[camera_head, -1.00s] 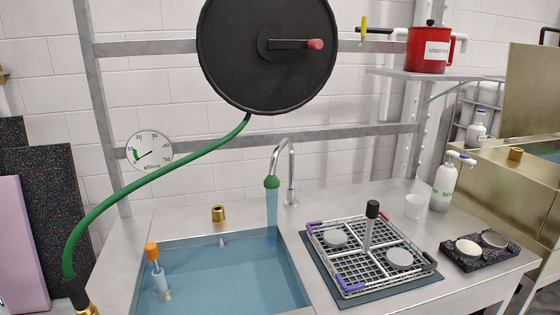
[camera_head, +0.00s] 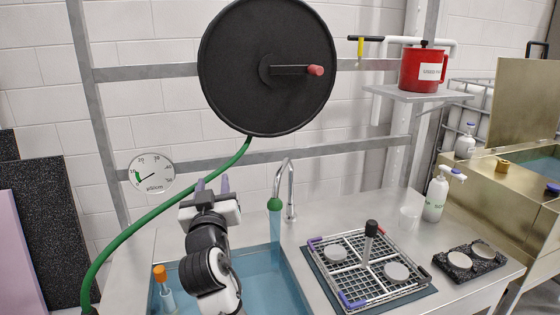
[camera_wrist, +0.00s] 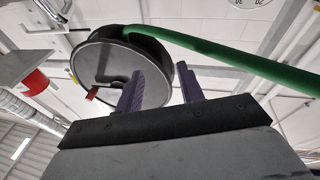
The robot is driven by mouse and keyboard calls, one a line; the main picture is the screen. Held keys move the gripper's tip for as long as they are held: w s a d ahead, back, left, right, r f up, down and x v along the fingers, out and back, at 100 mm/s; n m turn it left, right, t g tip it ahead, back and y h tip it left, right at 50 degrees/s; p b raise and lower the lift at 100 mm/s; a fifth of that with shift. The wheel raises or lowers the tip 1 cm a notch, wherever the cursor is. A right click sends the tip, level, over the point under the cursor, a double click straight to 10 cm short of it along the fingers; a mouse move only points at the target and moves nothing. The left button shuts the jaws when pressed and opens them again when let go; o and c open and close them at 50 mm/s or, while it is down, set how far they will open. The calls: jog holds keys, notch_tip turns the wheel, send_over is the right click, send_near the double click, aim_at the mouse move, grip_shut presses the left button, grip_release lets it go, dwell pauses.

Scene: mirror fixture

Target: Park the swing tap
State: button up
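The swing tap (camera_head: 291,186) is a chrome gooseneck with a green nozzle (camera_head: 274,204), standing at the back edge of the sink. A pale stream falls below its nozzle into the water-filled basin. My gripper (camera_head: 212,185) is over the sink to the left of the tap, apart from it, with its purple fingers pointing up. My arm hides part of the basin.
A black hose reel (camera_head: 266,65) with a green hose (camera_head: 150,215) hangs above and left of the tap. A wire rack (camera_head: 345,300) with grey discs stands right of the sink. An orange-capped float (camera_head: 161,275) is at the basin's left. A red pot (camera_head: 421,70) sits on a shelf.

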aim_at(282, 166)
jog(key=w+d+f+m+g+h+p, duration=0.1)
jog(key=w+d+f+m+h, duration=0.15)
jog(key=d, duration=0.35)
jog(key=w+d+f+m+g+h, duration=0.1)
jog(key=w+d+m+g+h, duration=0.1)
jog(key=d+h, duration=0.3)
jog(key=shift+n+y, duration=0.25)
jog(key=shift+y, duration=0.1)
jog(key=p+x, duration=0.1)
jog(key=x, duration=0.3)
jog(key=p+x, duration=0.2)
jog(key=x, duration=0.2)
jog(key=p+x, duration=0.1)
jog(key=x, duration=0.3)
jog(key=shift+d, duration=0.3)
jog(key=shift+w+d+p, duration=0.15)
jog(key=shift+w+p, duration=0.2)
jog(key=shift+w, duration=0.15)
grip_shut()
